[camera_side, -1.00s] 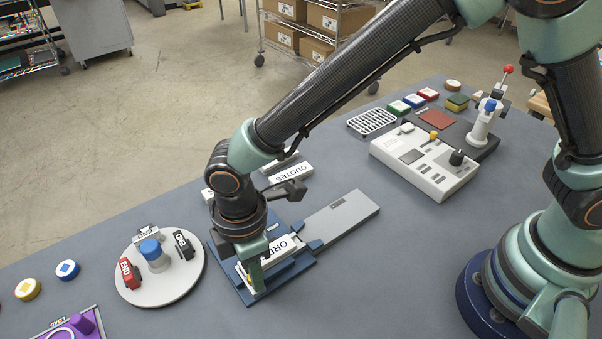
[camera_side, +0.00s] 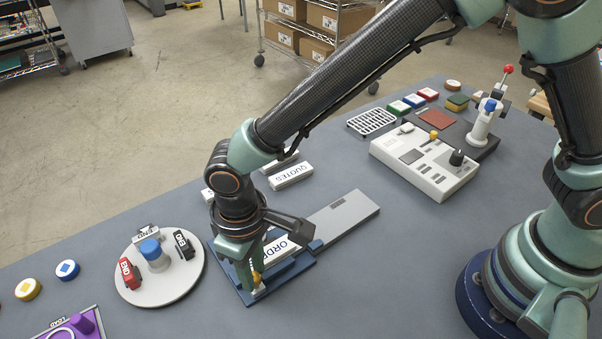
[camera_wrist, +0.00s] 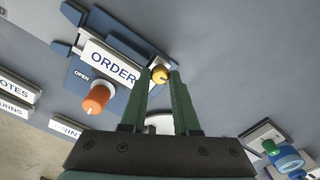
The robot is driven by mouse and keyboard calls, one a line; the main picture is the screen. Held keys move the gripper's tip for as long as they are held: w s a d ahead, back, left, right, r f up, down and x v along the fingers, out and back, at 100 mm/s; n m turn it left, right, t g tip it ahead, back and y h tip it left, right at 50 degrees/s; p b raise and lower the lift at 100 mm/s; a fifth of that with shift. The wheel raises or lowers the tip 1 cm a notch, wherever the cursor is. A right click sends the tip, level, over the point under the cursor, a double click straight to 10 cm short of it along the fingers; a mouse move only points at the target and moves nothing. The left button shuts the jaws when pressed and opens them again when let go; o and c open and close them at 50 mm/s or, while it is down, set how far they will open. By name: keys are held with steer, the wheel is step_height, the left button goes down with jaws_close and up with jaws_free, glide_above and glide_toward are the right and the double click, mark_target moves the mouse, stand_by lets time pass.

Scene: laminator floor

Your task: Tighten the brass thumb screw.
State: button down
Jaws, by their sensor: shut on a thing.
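The brass thumb screw (camera_wrist: 160,74) sits at the end of the white ORDER plate (camera_wrist: 108,62) in the wrist view. My gripper (camera_wrist: 161,80) is shut on the screw, one green finger on each side of it. In the side view the screw (camera_side: 257,277) shows as a small yellow spot by the fingertips of my gripper (camera_side: 256,284). The ORDER plate (camera_side: 281,249) lies in a blue fixture (camera_side: 238,289), partly hidden by my wrist. An orange knob (camera_wrist: 96,99) marked OPEN stands on the fixture in the wrist view.
A round tray (camera_side: 187,286) with a blue knob and several tagged stamps stands left of the fixture. A grey slide plate (camera_side: 343,216) extends to the right. A QUOTES plate (camera_side: 290,175) lies behind. A white control panel (camera_side: 425,165) stands farther right. The bench front is clear.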

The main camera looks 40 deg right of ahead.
steer(key=shift+m, duration=0.8)
steer(key=c, duration=0.6)
jaws_free()
steer(key=shift+c, duration=0.2)
steer(key=shift+r, duration=0.1)
step_height(320, 180, up, 12)
